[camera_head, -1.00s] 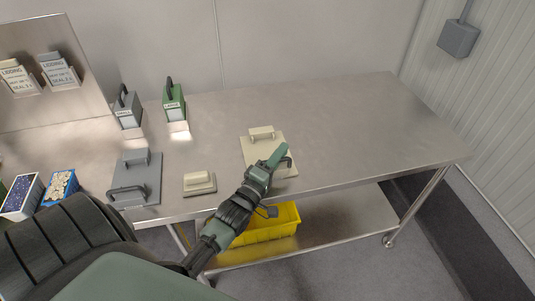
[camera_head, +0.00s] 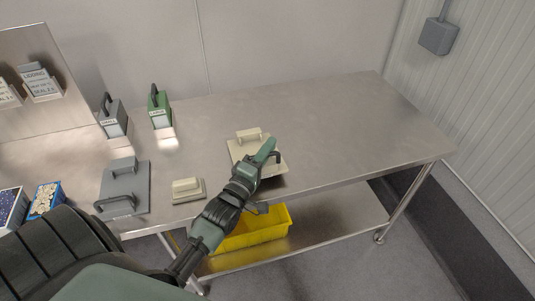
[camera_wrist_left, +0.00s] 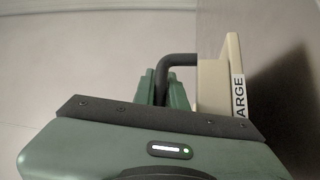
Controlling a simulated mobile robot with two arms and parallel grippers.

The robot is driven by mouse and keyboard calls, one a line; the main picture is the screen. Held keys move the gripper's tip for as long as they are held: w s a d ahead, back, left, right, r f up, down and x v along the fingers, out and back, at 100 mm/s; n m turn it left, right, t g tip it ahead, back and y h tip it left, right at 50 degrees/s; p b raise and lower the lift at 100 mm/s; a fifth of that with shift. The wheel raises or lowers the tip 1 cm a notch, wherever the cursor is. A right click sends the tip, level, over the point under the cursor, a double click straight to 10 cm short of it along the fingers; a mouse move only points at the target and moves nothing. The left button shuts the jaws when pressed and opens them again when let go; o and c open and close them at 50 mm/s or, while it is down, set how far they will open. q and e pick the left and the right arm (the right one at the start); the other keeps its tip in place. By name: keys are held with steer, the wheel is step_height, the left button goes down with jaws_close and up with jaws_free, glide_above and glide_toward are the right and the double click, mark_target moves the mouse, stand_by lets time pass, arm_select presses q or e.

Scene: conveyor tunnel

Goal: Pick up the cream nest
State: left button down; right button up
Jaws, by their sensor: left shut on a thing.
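The cream nest (camera_head: 236,152) is a flat cream plate with a raised cream block at its back and a dark handle near its front right. It lies on the steel table. My left gripper (camera_head: 266,155) reaches over it from the front left and is shut on the dark handle. In the left wrist view the handle (camera_wrist_left: 178,60) enters between the green fingers (camera_wrist_left: 160,88), beside the cream plate (camera_wrist_left: 233,62) with a label ending "ARGE". The gripper hides part of the plate. My right gripper is out of view.
A small cream block on a base (camera_head: 187,189) and a grey plate with a handle (camera_head: 140,185) lie to the left. Grey (camera_head: 113,120) and green (camera_head: 159,110) handled boxes stand behind. A yellow bin (camera_head: 262,228) sits on the lower shelf. The table's right side is clear.

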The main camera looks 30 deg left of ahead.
arm_select(q)
step_height(320, 180, up, 17)
steer(key=p, duration=0.1)
stand_by(3.5)
